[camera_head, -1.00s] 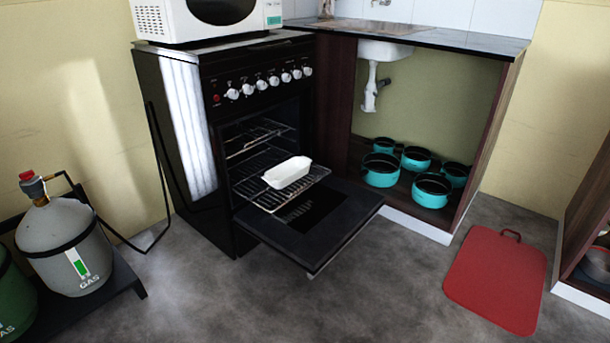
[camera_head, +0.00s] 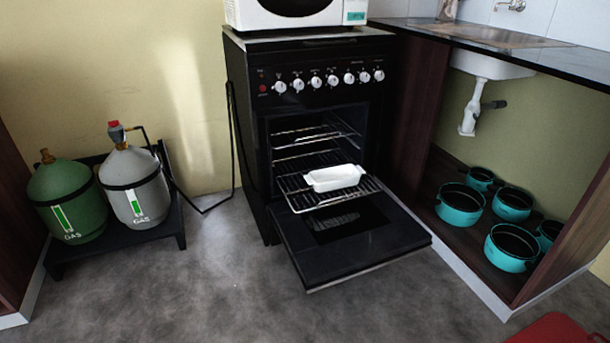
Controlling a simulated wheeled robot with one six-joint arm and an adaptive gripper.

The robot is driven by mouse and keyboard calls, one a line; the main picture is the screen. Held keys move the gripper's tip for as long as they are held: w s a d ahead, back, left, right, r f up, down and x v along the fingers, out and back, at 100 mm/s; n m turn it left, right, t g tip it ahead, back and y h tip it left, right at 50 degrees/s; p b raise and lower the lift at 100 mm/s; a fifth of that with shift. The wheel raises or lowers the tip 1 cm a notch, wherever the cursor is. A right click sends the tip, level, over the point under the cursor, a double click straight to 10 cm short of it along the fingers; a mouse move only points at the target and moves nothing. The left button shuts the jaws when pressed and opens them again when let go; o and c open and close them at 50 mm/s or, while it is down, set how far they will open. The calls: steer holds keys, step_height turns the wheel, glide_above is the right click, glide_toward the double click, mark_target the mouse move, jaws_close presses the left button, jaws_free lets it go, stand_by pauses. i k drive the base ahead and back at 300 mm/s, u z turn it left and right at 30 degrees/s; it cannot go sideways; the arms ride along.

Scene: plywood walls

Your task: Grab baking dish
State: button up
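A white rectangular baking dish (camera_head: 334,178) sits on the pulled-out wire rack (camera_head: 309,201) of the black oven (camera_head: 250,134). The oven door (camera_head: 352,243) is folded down below the rack. The dish stands clear of the oven's opening, with nothing on top of it. My gripper is not in view.
Two gas cylinders, one green (camera_head: 66,200) and one grey (camera_head: 138,190), stand on a low black stand at left. Several turquoise pots (camera_head: 460,204) sit in the open cabinet under the sink at right. A red board (camera_head: 552,330) lies at bottom right. Floor before the oven is clear.

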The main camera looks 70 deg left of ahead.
mark_target(327, 179)
steer(key=u, duration=0.8)
steer(key=i, duration=1.3)
steer(key=u, duration=2.4)
steer(key=i, duration=1.25)
steer(key=u, duration=0.8)
